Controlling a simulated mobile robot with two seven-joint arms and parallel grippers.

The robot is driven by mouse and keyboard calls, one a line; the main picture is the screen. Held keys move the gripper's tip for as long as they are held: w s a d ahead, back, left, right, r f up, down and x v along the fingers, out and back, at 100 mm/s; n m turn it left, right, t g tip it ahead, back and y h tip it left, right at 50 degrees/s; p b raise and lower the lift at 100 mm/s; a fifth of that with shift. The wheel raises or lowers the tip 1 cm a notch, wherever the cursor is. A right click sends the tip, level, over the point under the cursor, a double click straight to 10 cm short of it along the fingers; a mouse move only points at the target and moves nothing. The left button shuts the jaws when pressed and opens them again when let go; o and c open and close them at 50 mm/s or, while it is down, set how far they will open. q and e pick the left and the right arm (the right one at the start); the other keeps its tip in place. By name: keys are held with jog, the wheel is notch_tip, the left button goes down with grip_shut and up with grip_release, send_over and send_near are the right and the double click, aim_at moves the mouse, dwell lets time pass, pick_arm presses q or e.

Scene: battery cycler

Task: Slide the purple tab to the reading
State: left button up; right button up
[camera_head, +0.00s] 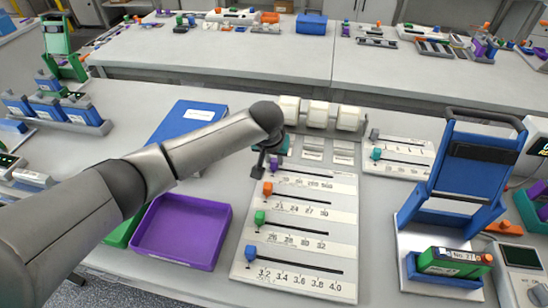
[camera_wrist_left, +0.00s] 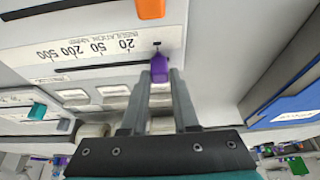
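The purple tab (camera_head: 273,163) is at the left, low end of the top slot on the slider panel (camera_head: 240,270). In the left wrist view the purple tab (camera_wrist_left: 159,68) shows at the slot end by the 20 mark, on the scale printed 20, 50, 200, 500. My left gripper (camera_head: 265,166) is right at this tab. In the wrist view its two fingertips (camera_wrist_left: 159,76) lie on either side of the tab with little or no gap. Whether they press on it is unclear. My right gripper is not in view.
Orange (camera_head: 267,188), green (camera_head: 260,218) and blue (camera_head: 250,253) tabs sit on the lower slots. A teal tab (camera_head: 376,154) is on a second panel at the right. White blocks (camera_head: 318,114) stand behind. A purple tray (camera_head: 183,231) and blue binder (camera_head: 187,118) lie left.

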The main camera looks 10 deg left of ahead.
pick_arm(q)
grip_shut()
dwell(0.9)
